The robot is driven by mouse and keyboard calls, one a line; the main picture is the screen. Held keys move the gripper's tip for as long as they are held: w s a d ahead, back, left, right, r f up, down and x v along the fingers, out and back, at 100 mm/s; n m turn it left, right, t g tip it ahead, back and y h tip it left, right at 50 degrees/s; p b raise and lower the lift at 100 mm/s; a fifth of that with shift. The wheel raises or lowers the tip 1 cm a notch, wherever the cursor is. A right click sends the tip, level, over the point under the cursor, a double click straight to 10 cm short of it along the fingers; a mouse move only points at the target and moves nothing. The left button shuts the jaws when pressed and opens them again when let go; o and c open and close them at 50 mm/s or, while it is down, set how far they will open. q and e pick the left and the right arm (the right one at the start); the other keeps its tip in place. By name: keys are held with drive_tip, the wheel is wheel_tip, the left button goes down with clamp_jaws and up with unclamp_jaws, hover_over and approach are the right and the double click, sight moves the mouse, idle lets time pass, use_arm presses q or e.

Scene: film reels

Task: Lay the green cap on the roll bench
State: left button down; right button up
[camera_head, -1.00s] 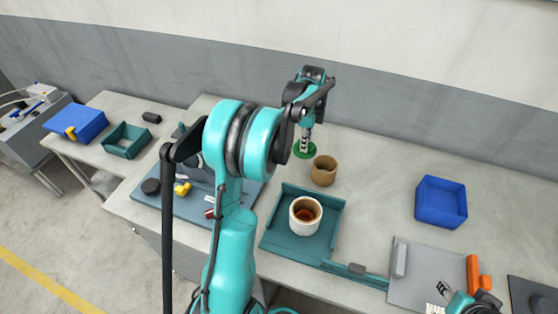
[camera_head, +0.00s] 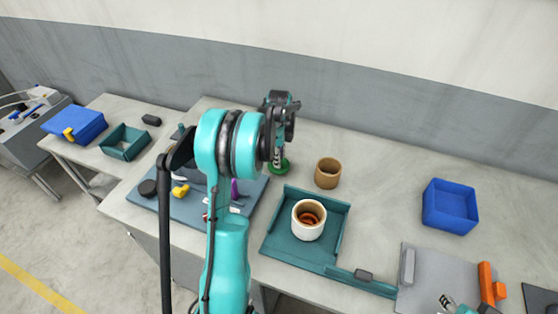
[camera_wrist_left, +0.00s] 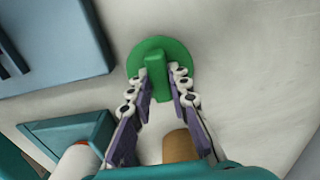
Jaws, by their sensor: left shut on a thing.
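The green cap, a round disc with an upright tab, shows in the head view (camera_head: 283,168) and in the left wrist view (camera_wrist_left: 160,48). My left gripper (camera_wrist_left: 166,88) is shut on the tab, and in the head view its fingers (camera_head: 277,157) are partly hidden by my arm. The cap is over the worktop between the blue-grey board (camera_head: 176,208) and a tan ring (camera_head: 328,173); its height is hard to tell. I cannot tell which surface is the roll bench. My right gripper (camera_head: 450,304) is at the bottom right edge, mostly cut off.
A teal tray (camera_head: 279,242) holds a white cup-like roll (camera_head: 309,219). The board bears several small things, including a black disc and a yellow piece. A blue bin (camera_head: 449,206) and a grey plate (camera_head: 431,272) stand to the right. The worktop behind the tan ring is clear.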

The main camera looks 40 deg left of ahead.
use_arm(q)
drive_tip(key=shift+f, duration=0.15)
drive_tip(key=c, duration=1.4)
unclamp_jaws()
drive_tip(key=shift+c, duration=0.2)
